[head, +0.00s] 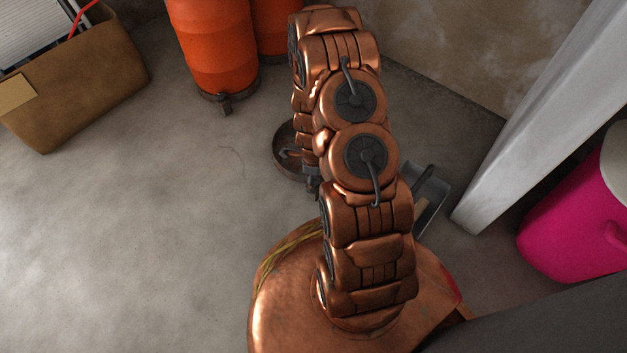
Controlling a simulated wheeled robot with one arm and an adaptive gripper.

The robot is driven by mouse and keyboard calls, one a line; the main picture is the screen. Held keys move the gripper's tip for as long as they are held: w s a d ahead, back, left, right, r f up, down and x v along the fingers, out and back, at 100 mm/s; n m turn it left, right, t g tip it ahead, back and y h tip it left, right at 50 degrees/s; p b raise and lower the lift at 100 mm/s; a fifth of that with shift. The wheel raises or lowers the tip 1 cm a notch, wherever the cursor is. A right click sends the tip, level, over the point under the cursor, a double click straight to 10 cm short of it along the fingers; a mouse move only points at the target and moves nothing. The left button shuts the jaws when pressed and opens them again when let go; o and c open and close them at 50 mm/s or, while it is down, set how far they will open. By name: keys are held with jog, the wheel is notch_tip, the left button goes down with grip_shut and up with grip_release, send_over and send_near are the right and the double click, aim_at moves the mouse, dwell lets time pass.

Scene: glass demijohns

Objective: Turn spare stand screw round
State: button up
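The spare stand (281,160) is a low, dark, round base on the concrete floor, just left of my copper arm in the head view. The arm covers its right part. A small dark block (313,180) at its front right edge looks like its screw; it is partly against the arm's outline. My gripper (298,157) seems to be over the stand, as a dark finger-like piece shows there. The rest of it is hidden behind my arm links. I cannot tell whether it touches the screw or is open or shut.
Two orange demijohns (211,45) stand at the back, the front one on a dark stand (228,104). A brown box (85,85) is at upper left. A grey metal piece (432,200), white post (530,110) and pink container (570,230) are right. The left floor is clear.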

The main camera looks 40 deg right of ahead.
jog(key=c, duration=1.1)
jog(key=shift+c, duration=0.2)
